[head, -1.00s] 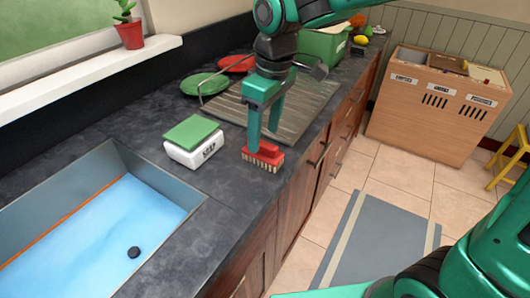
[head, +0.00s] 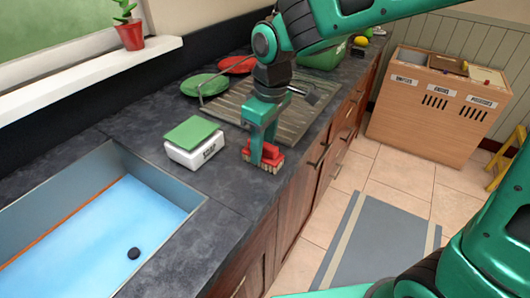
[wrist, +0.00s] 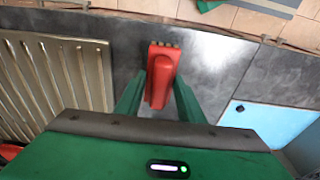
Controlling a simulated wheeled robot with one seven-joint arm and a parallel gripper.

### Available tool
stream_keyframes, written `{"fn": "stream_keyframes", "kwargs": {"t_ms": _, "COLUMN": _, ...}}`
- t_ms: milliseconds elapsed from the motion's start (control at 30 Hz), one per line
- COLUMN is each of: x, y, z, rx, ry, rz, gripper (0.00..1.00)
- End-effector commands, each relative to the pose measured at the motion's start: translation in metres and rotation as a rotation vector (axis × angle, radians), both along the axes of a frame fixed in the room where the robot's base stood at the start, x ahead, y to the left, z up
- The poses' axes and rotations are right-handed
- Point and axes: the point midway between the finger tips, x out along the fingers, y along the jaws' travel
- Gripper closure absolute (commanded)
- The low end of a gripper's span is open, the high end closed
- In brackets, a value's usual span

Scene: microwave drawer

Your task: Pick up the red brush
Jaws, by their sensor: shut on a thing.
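The red brush (head: 269,153) lies on the dark countertop near its front edge, with its pale bristles facing down. It also shows in the wrist view (wrist: 160,72), between the two green fingers. My gripper (head: 262,158) is down at the brush from above, with its fingers on either side of the red body. In the wrist view my gripper (wrist: 158,95) is shut on the brush. The brush appears to rest on the counter still.
The sink (head: 150,180) with blue water is at the lower left. A drying rack (head: 290,112) and green and red plates (head: 204,84) are behind. The counter's front edge is close by.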

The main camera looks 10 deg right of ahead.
Motion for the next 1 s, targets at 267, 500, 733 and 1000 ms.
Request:
{"fn": "stream_keyframes", "kwargs": {"t_ms": 267, "x": 0.0, "y": 0.0, "z": 0.006, "rx": 0.0, "ry": -0.001, "rz": 0.0, "gripper": 0.88}}
{"fn": "stream_keyframes", "kwargs": {"t_ms": 500, "x": 0.001, "y": 0.0, "z": 0.041, "rx": 0.003, "ry": -0.005, "rz": 0.0, "gripper": 0.88}}
{"fn": "stream_keyframes", "kwargs": {"t_ms": 733, "x": -0.019, "y": 0.047, "z": 0.071, "rx": 0.002, "ry": -0.002, "rz": 0.005, "gripper": 0.88}}
{"fn": "stream_keyframes", "kwargs": {"t_ms": 1000, "x": -0.037, "y": 0.091, "z": 0.099, "rx": 0.001, "ry": 0.0, "rz": 0.003, "gripper": 0.88}}
